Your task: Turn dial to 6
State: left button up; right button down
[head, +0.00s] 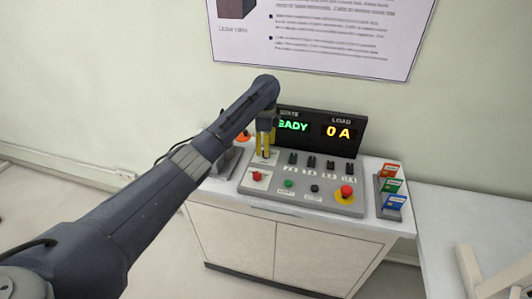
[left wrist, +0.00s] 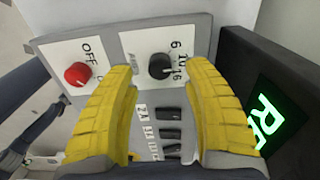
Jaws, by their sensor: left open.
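The dial (left wrist: 162,66) is a round black knob on a white plate, with the numbers 6, 10 and 16 printed beside it in the left wrist view. I cannot tell which number it points at. My left gripper (head: 265,140) hangs over the upper left of the grey control panel (head: 325,201) in the head view and hides most of the dial there. In the left wrist view its yellow fingers (left wrist: 160,78) are open and apart, with the dial between and just beyond their tips. I cannot tell whether they touch it. My right gripper is not in view.
A red knob (left wrist: 78,73) marked OFF sits beside the dial. Several black switches (head: 311,162) run along the panel, with a red mushroom button (head: 347,191) at right. A display (head: 338,132) reading 0 A stands behind. Coloured cards (head: 390,187) stand right of the panel.

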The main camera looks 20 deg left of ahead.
pick_arm(q)
jog(key=shift+f, duration=1.6)
grip_shut()
